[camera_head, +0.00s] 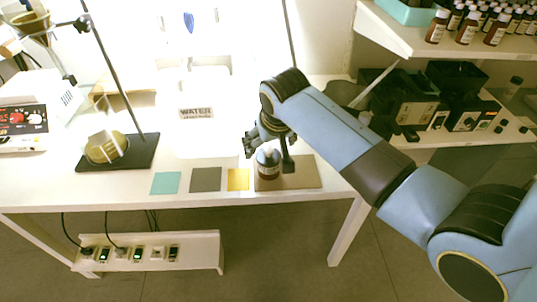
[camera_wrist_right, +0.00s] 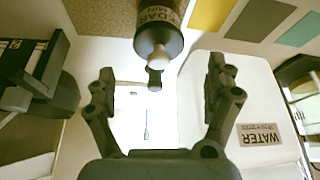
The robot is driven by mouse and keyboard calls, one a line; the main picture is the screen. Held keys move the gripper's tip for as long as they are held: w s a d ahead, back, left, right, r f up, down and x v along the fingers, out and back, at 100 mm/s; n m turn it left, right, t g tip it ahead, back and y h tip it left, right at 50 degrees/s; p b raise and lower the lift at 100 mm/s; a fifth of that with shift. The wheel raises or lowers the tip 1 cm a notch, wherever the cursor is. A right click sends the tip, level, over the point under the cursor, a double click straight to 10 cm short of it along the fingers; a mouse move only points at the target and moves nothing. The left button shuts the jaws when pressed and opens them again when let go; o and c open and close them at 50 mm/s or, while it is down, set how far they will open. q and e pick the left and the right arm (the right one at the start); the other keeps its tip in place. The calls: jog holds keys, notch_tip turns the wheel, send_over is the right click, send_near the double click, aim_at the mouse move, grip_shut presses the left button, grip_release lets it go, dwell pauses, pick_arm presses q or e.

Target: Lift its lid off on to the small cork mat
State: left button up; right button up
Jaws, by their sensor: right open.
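My right gripper (camera_head: 268,146) is at the bottle's lid in the head view. In the right wrist view its two fingers (camera_wrist_right: 160,72) are spread wide, with a clear gap on both sides of the lid. It holds nothing. My left gripper is not in view.
Small yellow (camera_head: 238,179), grey-brown (camera_head: 205,180) and teal (camera_head: 165,183) squares lie in a row left of the mat. A "WATER" label (camera_head: 196,113) shows behind. Shelves with brown bottles (camera_head: 467,28) are right.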

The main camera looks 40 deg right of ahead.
aim_at(269, 148)
jog(key=x, duration=0.4)
jog(key=shift+d, duration=0.1)
jog(key=shift+s, duration=0.1)
jog(key=c, duration=1.1)
jog(key=shift+r, duration=0.15)
